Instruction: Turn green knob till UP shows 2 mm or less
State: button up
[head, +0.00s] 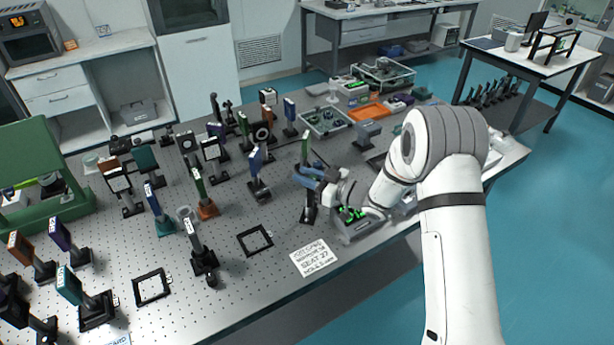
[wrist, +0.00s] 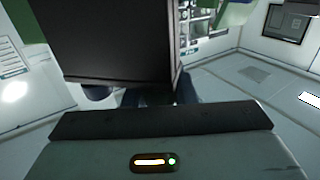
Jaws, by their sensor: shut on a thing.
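My gripper (head: 306,173) reaches left over the table, its blue fingers at a mount with a green upright plate (head: 306,147) on a dark post. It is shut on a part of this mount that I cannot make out. In the wrist view a large dark panel (wrist: 110,40) fills the upper left and hides most of the fingers and what they grip. The green knob cannot be picked out in either view. A grey box with lit green digits (head: 350,214) stands just right of the mount, partly behind my wrist. The digits are too small to read.
Several post-mounted optics, such as a blue one (head: 257,165) and one on an orange base (head: 203,195), crowd the perforated table to the left. A white printed card (head: 313,259) and a black square frame (head: 255,240) lie near the front edge. An orange tray (head: 369,112) is behind.

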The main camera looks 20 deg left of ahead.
jog(key=shift+c, duration=0.8)
jog(key=shift+s+n+g+b, duration=0.15)
jog(key=shift+n+g+b, duration=0.6)
jog(key=shift+g, duration=0.35)
jog(key=shift+s+n+g+b, duration=0.15)
jog(key=shift+n+g+b, duration=0.55)
jog(key=shift+g, duration=0.4)
jog(key=o, duration=1)
jog(key=d, duration=0.2)
jog(key=d+b, duration=0.1)
jog(key=d, duration=0.2)
jog(key=d+b, duration=0.1)
jog(key=d, duration=0.1)
jog(key=shift+w+d, duration=0.25)
jog(key=shift+d, duration=0.15)
